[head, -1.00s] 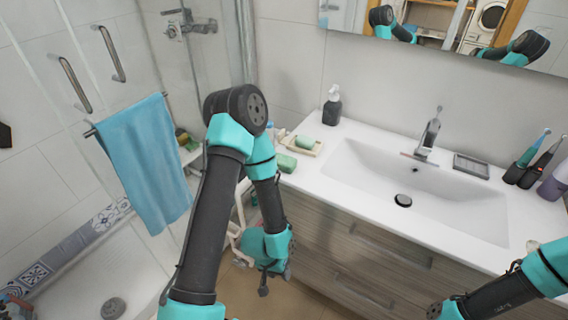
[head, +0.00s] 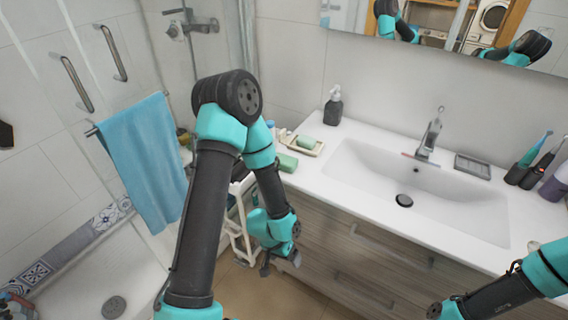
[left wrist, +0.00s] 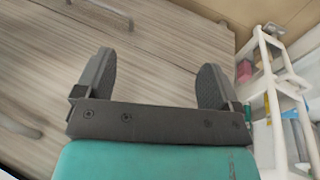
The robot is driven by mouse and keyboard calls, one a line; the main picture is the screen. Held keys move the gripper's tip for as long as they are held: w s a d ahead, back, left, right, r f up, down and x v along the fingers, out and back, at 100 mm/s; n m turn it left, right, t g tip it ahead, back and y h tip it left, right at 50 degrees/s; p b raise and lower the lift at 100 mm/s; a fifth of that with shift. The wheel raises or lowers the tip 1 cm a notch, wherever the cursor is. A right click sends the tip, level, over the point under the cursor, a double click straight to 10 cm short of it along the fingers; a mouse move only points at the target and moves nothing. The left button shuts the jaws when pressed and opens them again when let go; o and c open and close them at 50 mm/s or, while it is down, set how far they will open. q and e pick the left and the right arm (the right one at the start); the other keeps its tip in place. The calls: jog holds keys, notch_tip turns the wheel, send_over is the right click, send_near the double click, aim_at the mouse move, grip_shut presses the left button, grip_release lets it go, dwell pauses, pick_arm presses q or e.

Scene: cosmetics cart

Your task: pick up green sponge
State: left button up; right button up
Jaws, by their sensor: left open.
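A green block (head: 287,163), which looks like the sponge, lies on the left end of the white counter. A second green block (head: 305,144) lies in a pale dish (head: 316,150) just behind it; it may be a soap bar. My left gripper (left wrist: 155,88) is open and empty in the left wrist view, facing wood-grain drawer fronts. In the head view my left gripper (head: 266,268) hangs below counter height, in front of the cabinet and apart from both green blocks. My right arm shows at the lower right, but its gripper is not in view.
A white cart (left wrist: 272,85) with small items stands beside the cabinet (head: 345,245), close to my left gripper. A soap dispenser (head: 333,106) stands behind the dish. The sink basin (head: 430,190) is empty. A blue towel (head: 145,160) hangs at left.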

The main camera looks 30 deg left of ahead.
pick_arm(q)
jog(key=w+a+r+m, duration=0.2)
jog(key=w+r+m, duration=0.1)
jog(key=w+r, duration=0.5)
notch_tip(320, 180, up, 30)
jog(key=m+y, duration=0.6)
jog(key=m, duration=0.9)
send_over(285, 158)
jog(key=d, duration=0.2)
jog(key=shift+s+f+g, duration=0.2)
jog(key=shift+f+g, duration=0.05)
jog(key=shift+g, duration=0.15)
jog(key=f, duration=0.4)
jog(key=a+f, duration=0.1)
jog(key=f, duration=0.6)
jog(key=shift+a+f, duration=0.35)
jog(key=shift+f, duration=0.2)
jog(key=shift+w+a+f, duration=0.1)
jog(key=shift+a+f, duration=0.05)
jog(key=shift+f, duration=2.45)
